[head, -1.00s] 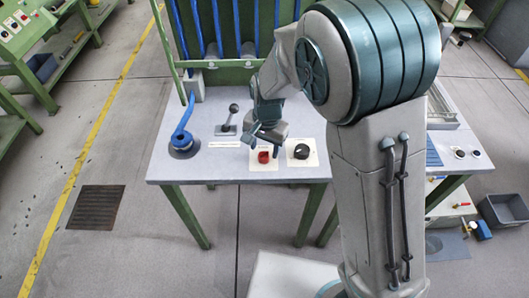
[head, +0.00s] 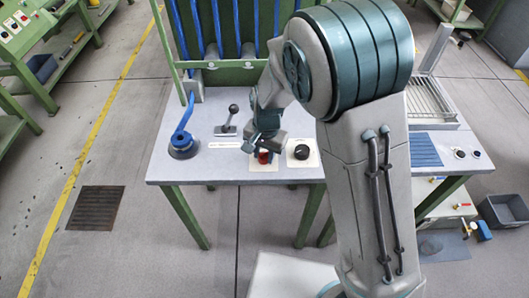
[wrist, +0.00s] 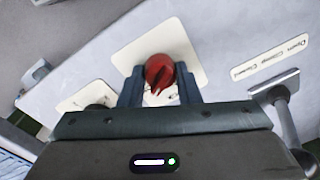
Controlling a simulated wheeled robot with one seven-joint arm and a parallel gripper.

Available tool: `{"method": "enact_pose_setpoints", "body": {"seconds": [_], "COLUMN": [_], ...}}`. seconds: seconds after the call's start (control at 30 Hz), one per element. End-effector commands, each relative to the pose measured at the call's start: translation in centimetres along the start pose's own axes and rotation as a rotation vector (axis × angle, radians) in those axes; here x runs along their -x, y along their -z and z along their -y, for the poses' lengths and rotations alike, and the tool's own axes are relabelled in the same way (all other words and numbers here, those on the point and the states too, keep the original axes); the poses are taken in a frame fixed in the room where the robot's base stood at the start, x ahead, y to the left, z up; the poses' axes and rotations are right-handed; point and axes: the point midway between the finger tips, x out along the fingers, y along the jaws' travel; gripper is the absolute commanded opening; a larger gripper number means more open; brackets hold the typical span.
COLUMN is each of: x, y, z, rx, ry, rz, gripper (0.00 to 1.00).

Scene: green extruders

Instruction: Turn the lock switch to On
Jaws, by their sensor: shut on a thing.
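A red rotary knob (head: 264,157) stands on a white plate near the front edge of the grey table. In the wrist view the red knob (wrist: 159,70) sits between the two fingers of my gripper (wrist: 160,84), with a dark slot or mark on its face. My gripper (head: 264,148) is shut on the knob from above and hides much of it in the head view. The writing on the knob's plate is mostly hidden, so I cannot read its setting.
A black knob (head: 301,152) on its own plate is close on the right. A lever (head: 231,117) labelled for a clamp and a blue-handled device (head: 182,142) stand to the left. A green frame with blue bars (head: 222,67) rises at the table's back.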

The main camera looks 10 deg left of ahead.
Motion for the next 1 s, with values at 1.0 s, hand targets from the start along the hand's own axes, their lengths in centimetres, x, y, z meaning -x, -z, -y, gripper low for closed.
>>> {"method": "enact_pose_setpoints", "body": {"seconds": [1.0], "x": [0.06], "y": [0.23], "z": [0.13], "rx": [0.758], "ry": [0.003], "rz": [0.034], "gripper": [0.07]}}
